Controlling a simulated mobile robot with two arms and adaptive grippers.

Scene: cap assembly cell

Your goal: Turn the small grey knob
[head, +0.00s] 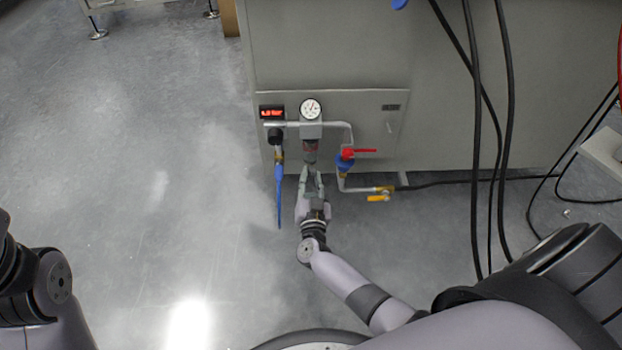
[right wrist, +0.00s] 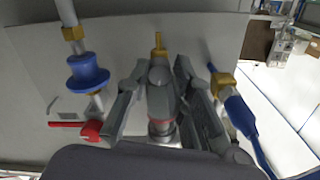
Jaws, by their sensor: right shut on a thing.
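The small grey knob (right wrist: 160,98) shows in the right wrist view as a grey, rounded part with a thin red ring, between the two fingers. In the head view it hangs below the round dial gauge (head: 311,109) on the panel, and my fingers partly hide it. My right gripper (head: 311,172) reaches up to it from below. In the right wrist view my right gripper (right wrist: 160,75) is shut on the knob, one finger on each side. I cannot see any mark that tells how far the knob is turned. My left gripper is out of view.
A red-lit display (head: 271,113) is on the panel. Black cables (head: 475,150) hang at right. The left floor is clear.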

